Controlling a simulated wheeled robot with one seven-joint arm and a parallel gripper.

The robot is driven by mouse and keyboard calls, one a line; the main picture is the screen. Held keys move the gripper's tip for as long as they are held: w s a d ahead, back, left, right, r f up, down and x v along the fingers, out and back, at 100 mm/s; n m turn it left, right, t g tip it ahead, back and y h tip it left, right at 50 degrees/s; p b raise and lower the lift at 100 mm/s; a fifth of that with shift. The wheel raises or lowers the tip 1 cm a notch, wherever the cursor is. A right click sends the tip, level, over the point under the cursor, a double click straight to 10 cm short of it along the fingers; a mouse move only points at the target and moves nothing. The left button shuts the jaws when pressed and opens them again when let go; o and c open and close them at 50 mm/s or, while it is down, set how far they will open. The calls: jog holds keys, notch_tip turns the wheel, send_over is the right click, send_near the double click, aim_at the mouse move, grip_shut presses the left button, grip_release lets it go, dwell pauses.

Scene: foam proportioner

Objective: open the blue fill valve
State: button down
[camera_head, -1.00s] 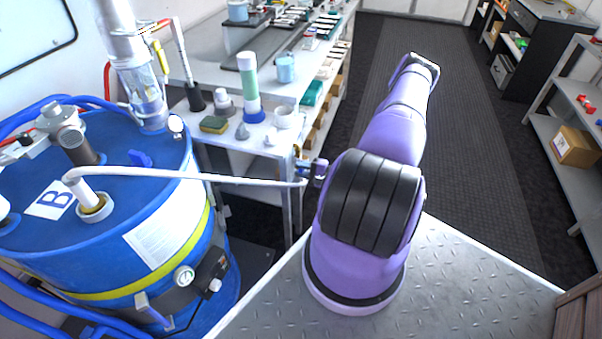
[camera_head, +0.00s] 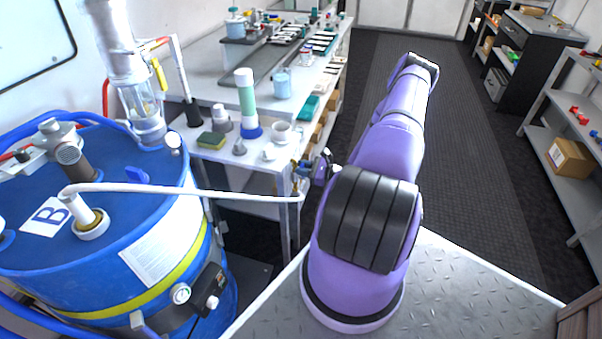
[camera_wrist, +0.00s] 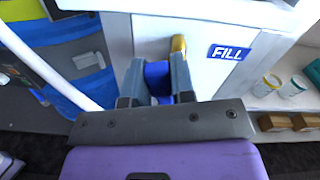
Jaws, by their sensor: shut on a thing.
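The blue valve handle (camera_wrist: 157,72) sits between the two fingers of my gripper (camera_wrist: 156,80) in the wrist view. The fingers are shut on it, one on each side. A brass-coloured fitting (camera_wrist: 178,43) shows just behind the handle. A blue label reading FILL (camera_wrist: 231,53) is on the pale panel to the right of the handle. In the head view my gripper (camera_head: 322,170) is at the near corner of the workbench, small and partly hidden by my purple arm. How far the valve is turned cannot be told.
A white hose (camera_head: 190,190) runs from the blue drum (camera_head: 120,235) to the bench corner, close to my gripper. A grey workbench (camera_head: 215,70) holds bottles and cups. Shelves with a cardboard box (camera_head: 570,158) stand at right. The dark floor between is clear.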

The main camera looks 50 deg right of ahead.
jog(key=shift+w+d+r+m, duration=0.1)
jog(key=shift+w+d+m, duration=0.1)
jog(key=shift+d+m, duration=0.45)
jog(key=shift+w+d+m, duration=0.15)
jog(key=shift+d+m, duration=0.1)
jog(key=shift+m, duration=0.7)
jog(key=c, duration=1)
grip_release()
jog(key=shift+o, duration=0.2)
jog(key=shift+d, duration=0.1)
jog(key=v, duration=1)
jog(key=shift+s+d, duration=0.15)
jog(key=shift+s, duration=0.2)
